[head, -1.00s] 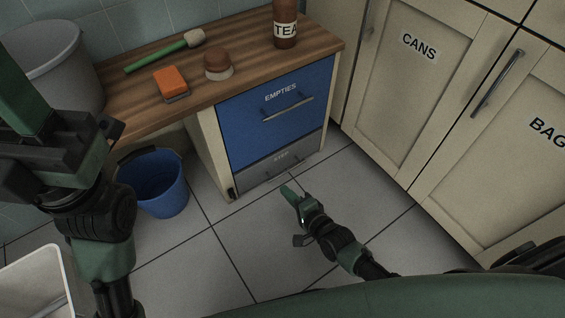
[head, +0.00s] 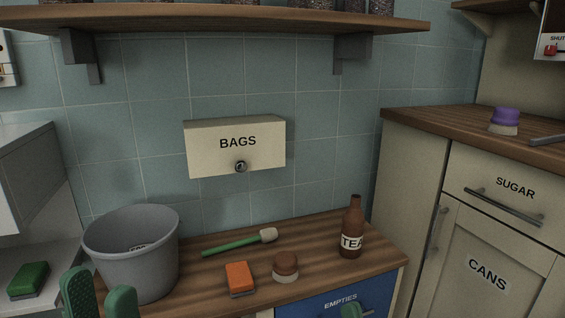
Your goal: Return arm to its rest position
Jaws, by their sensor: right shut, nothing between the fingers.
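My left gripper (head: 100,298) stands at the lower left of the head view, its two green fingers upright and apart, with nothing seen between them. It overlaps the lower front of the grey bucket in the picture. My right gripper (head: 351,311) shows only as a green tip at the bottom edge, shut and empty. It overlaps the handle area of the blue drawer labelled EMPTIES (head: 318,302); I cannot tell if it touches. The rest of both arms is out of view.
The wooden counter (head: 215,275) holds a grey bucket (head: 135,250), green-handled brush (head: 235,243), orange sponge (head: 239,276), round brown brush (head: 285,265) and TEA bottle (head: 351,230). A BAGS box (head: 237,145) hangs on the wall below a shelf (head: 230,18).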

